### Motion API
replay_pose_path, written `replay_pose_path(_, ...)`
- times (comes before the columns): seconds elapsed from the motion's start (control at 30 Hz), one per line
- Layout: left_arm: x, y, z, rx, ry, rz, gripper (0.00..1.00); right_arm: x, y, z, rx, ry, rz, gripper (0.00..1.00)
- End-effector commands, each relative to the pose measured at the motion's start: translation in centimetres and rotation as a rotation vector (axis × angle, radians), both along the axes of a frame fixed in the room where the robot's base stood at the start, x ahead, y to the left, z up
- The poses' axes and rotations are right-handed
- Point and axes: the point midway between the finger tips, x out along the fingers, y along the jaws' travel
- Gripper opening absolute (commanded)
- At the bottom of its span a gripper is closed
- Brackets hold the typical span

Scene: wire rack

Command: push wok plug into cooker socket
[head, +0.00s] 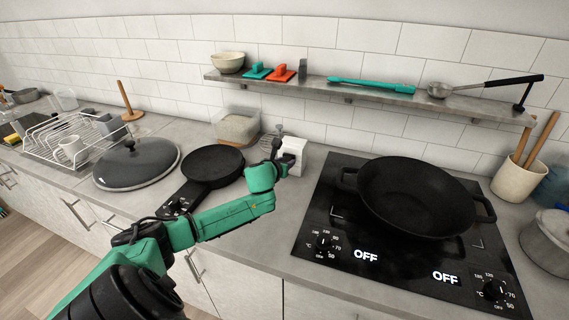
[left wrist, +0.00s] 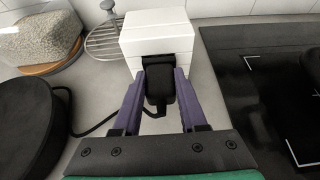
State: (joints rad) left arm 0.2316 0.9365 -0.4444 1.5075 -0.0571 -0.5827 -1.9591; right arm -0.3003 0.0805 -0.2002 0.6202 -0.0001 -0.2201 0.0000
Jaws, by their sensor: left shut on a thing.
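A white socket block (head: 293,155) stands on the counter left of the cooktop. It also shows in the left wrist view (left wrist: 157,32), with a dark opening in its near face. My left gripper (head: 281,160) is shut on a black plug (left wrist: 159,86), with a purple finger on each side. The plug's front end is at the dark opening; how deep it sits I cannot tell. A black cord (left wrist: 98,130) runs left from the plug towards a round black pan-like appliance (head: 213,165). A black wok (head: 420,195) sits on the black cooktop (head: 325,215). My right gripper is out of view.
A clear container of grains (head: 238,127) and a wire utensil (left wrist: 105,42) stand behind, left of the block. A shelf (head: 370,92) hangs above. A lidded pan (head: 137,163) and a dish rack (head: 70,140) are farther left. Bare counter lies before the block.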

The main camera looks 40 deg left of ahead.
Motion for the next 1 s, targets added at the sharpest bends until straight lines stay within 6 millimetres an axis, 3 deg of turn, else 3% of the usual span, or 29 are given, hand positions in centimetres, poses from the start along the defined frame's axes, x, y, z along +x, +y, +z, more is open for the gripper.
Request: replay_pose_path(1.0,0.54,0.32,0.67,0.003,-0.011,0.001,0.0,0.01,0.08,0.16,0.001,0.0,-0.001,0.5)
